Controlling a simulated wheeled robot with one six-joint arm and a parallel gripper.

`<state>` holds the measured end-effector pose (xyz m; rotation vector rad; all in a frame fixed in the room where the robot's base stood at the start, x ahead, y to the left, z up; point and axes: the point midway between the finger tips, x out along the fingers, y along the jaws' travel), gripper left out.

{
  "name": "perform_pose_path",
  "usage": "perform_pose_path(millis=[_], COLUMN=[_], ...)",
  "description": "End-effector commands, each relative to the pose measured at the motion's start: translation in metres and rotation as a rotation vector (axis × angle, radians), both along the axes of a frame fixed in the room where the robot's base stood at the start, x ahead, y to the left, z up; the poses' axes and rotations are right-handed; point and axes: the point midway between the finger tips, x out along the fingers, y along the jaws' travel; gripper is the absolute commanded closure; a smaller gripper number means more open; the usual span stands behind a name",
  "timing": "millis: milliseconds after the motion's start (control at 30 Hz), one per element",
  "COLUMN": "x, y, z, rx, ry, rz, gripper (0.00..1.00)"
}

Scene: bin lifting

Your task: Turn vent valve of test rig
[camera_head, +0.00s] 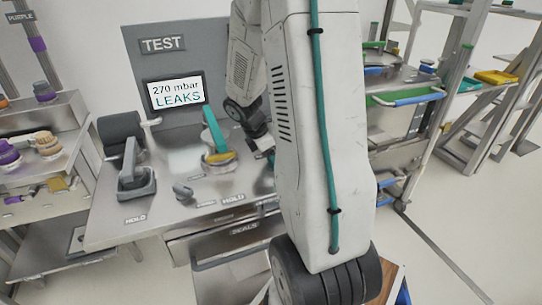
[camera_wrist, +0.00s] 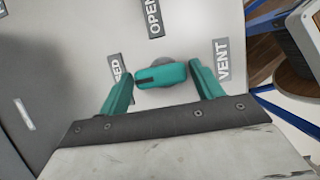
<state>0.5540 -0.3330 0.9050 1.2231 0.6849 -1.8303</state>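The vent valve's teal handle (camera_wrist: 160,75) shows in the wrist view on a grey panel, on a round grey base. It lies roughly crosswise, its left end near a partly covered label ending in "SED". The "OPEN" label is above it and the "VENT" label to its right. My gripper (camera_wrist: 161,74) has its two teal fingers apart, one beyond each end of the handle, with narrow gaps visible. The test rig (camera_head: 180,65) carries a display (camera_head: 175,93) reading "270 mbar LEAKS". In the head view my arm hides the valve and most of the gripper.
A teal lever (camera_head: 214,130) stands over a yellow part (camera_head: 220,158) on the rig's bench. A grey clamp-like fixture (camera_head: 135,175) stands at its left. Shelves with knobs (camera_head: 45,145) are at far left; a trolley (camera_head: 405,97) is at right. Floor at lower right is clear.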

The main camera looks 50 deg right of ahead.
Motion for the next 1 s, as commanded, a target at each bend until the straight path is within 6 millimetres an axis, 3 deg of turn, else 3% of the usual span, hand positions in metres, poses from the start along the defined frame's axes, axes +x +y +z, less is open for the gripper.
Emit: perform_pose_path(millis=[33,100,567,1000], x=[0.0,0.0,0.0008,0.0016], y=[0.0,0.0001,-0.0006,-0.0041], z=[0.0001,0.0002,0.0002,0.0006], rx=[0.0,0.0,0.0,-0.001], ry=[0.0,0.0,0.0,-0.001], rz=[0.0,0.0,-0.083,-0.452], gripper=[0.5,0.67,0.66,0.66])
